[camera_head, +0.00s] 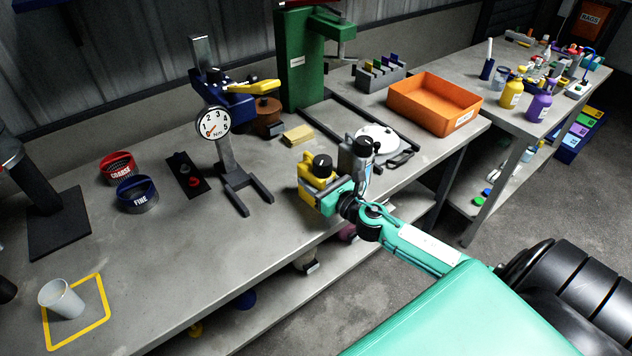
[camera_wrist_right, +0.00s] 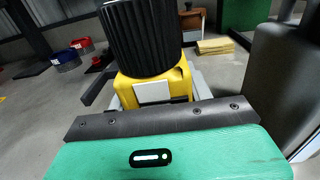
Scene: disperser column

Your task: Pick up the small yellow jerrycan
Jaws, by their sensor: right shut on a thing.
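The small yellow jerrycan (camera_head: 310,187) with a black cap stands at the front edge of the grey bench, in the middle of the head view. My right gripper (camera_head: 333,196) is at the jerrycan, reaching in from the right, and is shut on it. In the right wrist view the jerrycan (camera_wrist_right: 155,90) fills the middle, its large ribbed black cap close to the camera and a pale label on its front. The fingertips are mostly hidden, and I cannot tell whether the jerrycan touches the bench. My left gripper is not in view.
A torque gauge stand (camera_head: 228,165) stands left of the jerrycan. A yellow block (camera_head: 298,135) lies behind it, and a white round plate (camera_head: 379,139) is to its right. An orange bin (camera_head: 432,103) is farther right.

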